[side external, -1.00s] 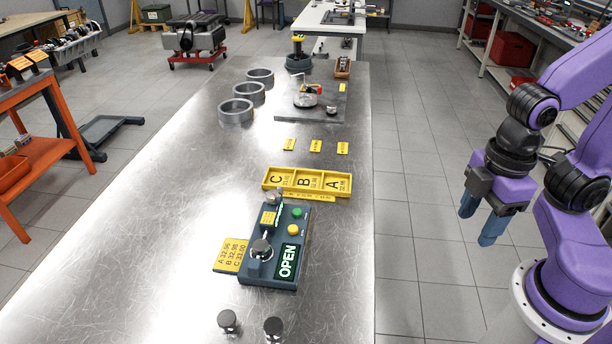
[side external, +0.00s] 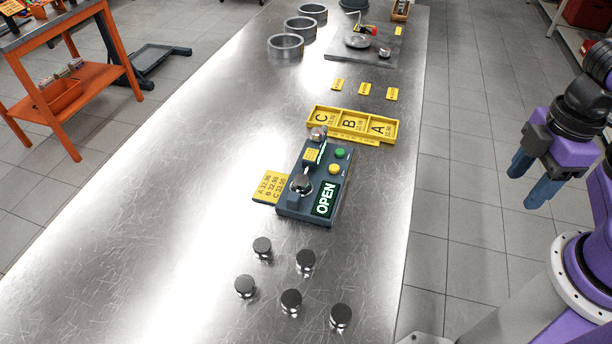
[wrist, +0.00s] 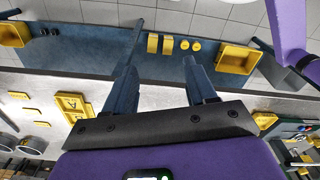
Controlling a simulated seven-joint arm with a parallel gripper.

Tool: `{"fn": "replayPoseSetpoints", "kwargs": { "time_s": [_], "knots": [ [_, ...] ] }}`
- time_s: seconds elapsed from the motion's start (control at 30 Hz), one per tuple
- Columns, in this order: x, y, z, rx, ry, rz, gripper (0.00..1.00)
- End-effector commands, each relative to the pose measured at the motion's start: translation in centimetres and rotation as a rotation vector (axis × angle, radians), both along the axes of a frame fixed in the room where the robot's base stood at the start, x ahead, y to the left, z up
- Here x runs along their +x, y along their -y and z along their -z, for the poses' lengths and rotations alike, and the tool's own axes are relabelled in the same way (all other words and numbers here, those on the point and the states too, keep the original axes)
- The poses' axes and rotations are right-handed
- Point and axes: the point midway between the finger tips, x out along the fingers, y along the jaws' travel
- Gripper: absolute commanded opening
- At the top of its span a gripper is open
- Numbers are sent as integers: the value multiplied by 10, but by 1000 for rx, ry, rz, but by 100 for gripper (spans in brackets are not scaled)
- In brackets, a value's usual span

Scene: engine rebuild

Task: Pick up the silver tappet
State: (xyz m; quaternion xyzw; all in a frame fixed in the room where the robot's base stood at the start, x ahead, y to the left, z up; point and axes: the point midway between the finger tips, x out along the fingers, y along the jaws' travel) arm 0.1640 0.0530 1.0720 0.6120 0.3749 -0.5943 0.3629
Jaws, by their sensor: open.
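Several short silver tappets with dark tops stand upright and apart at the near end of the steel bench (side external: 150,250). They are a back-left one (side external: 262,249), a back-right one (side external: 306,262), a left one (side external: 244,287), a middle one (side external: 291,302) and a front-right one (side external: 340,317). They look alike, so I cannot tell one as the silver tappet. My gripper (side external: 527,180) is open and empty, off the bench's right side and well away from the tappets. Its two spread fingers also show in the wrist view (wrist: 163,65).
Behind the tappets stands a gauge box (side external: 325,170) reading OPEN, with a yellow label card (side external: 270,188) beside it. Beyond it is a yellow tray (side external: 390,128) marked C, B, A. Steel rings (side external: 285,46) and a grey plate (side external: 345,50) lie farther back.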

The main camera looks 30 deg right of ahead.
Motion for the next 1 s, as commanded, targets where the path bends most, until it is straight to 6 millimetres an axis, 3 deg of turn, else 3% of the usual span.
{"fn": "replayPoseSetpoints", "kwargs": {
  "time_s": [0.47, 0.53, 0.8, 1.0],
  "knots": [
    [0, 0, 0, 0, 0, 0, 56],
    [0, 0, 0, 0, 0, 0, 64],
    [0, 0, 0, 0, 0, -1, 64],
    [22, -24, -10, -3, 2, -57, 64]
  ]
}}
